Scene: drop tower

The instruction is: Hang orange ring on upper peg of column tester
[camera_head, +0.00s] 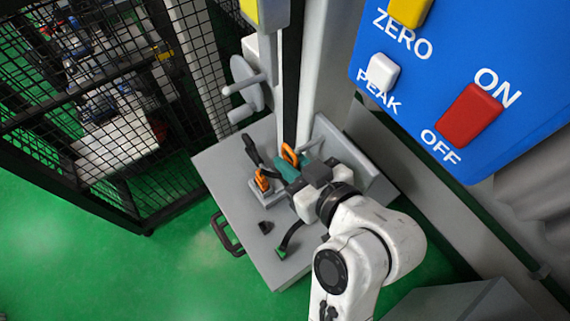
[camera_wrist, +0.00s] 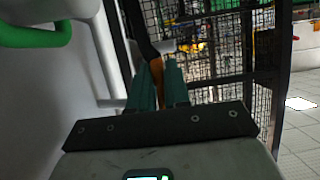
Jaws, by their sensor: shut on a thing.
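My gripper (camera_head: 284,160) has teal fingers, which are closed on the orange ring (camera_head: 289,152). The ring shows as an orange loop just past the fingertips, beside the grey column (camera_head: 321,65) of the tester. In the wrist view, my teal fingers (camera_wrist: 157,88) stand close together with an orange strip (camera_wrist: 157,75) between them. The fingers hide part of the ring. I cannot pick out the upper peg with certainty. A light grey rod (camera_head: 313,143) shows near the column's foot, right of the ring. The ring does not visibly hang on anything.
A second orange piece (camera_head: 262,180) stands on the grey base plate (camera_head: 222,172). A black curved part (camera_head: 250,151) and a black-green piece (camera_head: 288,240) are nearby. A handwheel (camera_head: 244,82) juts out left of the column. A blue button panel (camera_head: 450,70) fills the upper right.

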